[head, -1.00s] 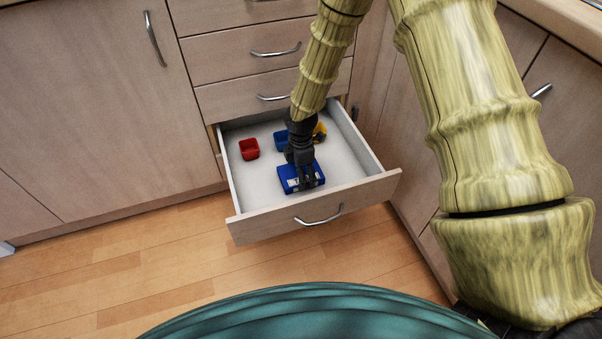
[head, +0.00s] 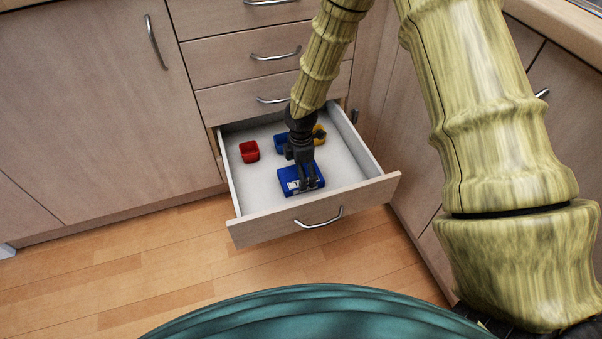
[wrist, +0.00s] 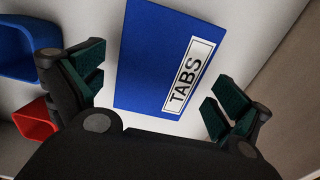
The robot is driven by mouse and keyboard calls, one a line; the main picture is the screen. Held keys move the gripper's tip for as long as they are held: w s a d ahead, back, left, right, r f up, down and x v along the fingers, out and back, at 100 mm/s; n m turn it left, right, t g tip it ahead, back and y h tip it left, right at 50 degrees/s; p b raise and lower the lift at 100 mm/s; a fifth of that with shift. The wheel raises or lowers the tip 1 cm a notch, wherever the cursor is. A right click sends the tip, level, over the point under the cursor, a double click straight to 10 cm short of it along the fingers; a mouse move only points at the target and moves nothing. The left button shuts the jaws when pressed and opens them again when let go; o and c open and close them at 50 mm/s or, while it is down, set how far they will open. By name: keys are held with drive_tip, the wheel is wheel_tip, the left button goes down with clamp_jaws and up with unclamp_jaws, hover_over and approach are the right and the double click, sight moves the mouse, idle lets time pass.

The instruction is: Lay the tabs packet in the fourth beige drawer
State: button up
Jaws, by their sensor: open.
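The tabs packet (head: 289,183) is a blue box with a white label. It lies flat on the floor of the open beige drawer (head: 350,163), near the drawer's front. In the wrist view the packet (wrist: 150,60) shows its "TABS" label and sits beyond and between the fingers. My gripper (head: 303,187) is over the packet in the head view and hides part of it. In the wrist view my gripper (wrist: 155,95) has its fingers spread wide, with nothing between the pads. The exact gap between fingertips and packet is hard to tell.
A red container (head: 249,151), a blue container (head: 281,144) and a yellow one (head: 320,134) stand farther back in the drawer. The drawer front (head: 260,227) and side walls border the space. Closed drawers (head: 240,98) are above. The drawer's left front floor is clear.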

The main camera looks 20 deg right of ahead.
wheel_tip(320, 180, up, 10)
drive_tip(key=p, duration=0.3)
idle(1.2)
